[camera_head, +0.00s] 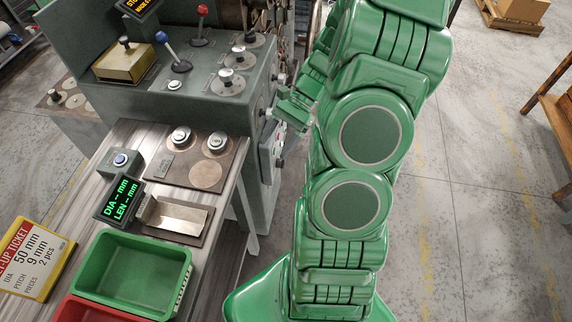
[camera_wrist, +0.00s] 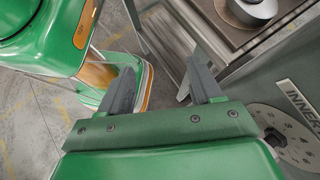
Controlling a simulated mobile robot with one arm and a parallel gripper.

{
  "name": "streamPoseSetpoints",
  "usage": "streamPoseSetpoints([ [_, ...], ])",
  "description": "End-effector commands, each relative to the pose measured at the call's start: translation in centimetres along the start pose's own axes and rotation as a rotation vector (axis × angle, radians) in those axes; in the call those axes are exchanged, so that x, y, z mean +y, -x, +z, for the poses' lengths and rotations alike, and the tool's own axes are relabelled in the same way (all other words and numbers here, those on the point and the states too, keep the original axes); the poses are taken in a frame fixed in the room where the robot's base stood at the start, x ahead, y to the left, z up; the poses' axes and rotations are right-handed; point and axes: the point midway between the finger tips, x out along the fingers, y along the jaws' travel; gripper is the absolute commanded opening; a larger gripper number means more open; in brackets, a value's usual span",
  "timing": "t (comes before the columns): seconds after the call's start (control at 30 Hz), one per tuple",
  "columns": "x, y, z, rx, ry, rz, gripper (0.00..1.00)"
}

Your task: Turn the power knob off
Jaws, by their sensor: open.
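Several knobs show on the grey machine (camera_head: 190,100), but I cannot tell which one is the power knob. Round silver knobs on dials (camera_head: 228,82) sit on its top. Small dark knobs (camera_head: 279,162) sit on its right side face, partly hidden by my gripper. My gripper (camera_head: 274,110) is beside that side face, with green arm links behind it. In the wrist view my gripper (camera_wrist: 160,84) has its two grey fingers wide apart, with nothing between them. A numbered dial with a dark knob (camera_wrist: 274,137) is right of the fingers, beside a plate reading "INNER".
Red-tipped (camera_head: 201,24) and blue-tipped (camera_head: 173,56) levers stand on the machine. The bench in front holds a green bin (camera_head: 133,272), a display (camera_head: 118,199), a yellow ticket (camera_head: 34,260) and a blue button (camera_head: 121,160). Open floor lies right of my arm; a wooden bench (camera_head: 553,110) is at the far right.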

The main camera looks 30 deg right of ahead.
Motion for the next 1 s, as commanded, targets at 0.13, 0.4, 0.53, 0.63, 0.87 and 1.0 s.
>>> streamPoseSetpoints([
  [0.13, 0.2, 0.1, -2.9, -0.056, -0.096, -0.062, 0.64],
  [0.4, 0.4, 0.0, -7.8, -0.159, -0.267, -0.171, 0.64],
  [0.53, 0.5, -0.2, -10.1, -0.216, -0.353, -0.218, 0.64],
  [0.63, 0.6, -0.3, -11.8, -0.258, -0.418, -0.255, 0.64],
  [0.87, 0.7, -1.0, -15.6, -0.375, -0.572, -0.330, 0.64],
  [1.0, 0.7, -1.4, -18.0, -0.445, -0.665, -0.373, 0.64],
])
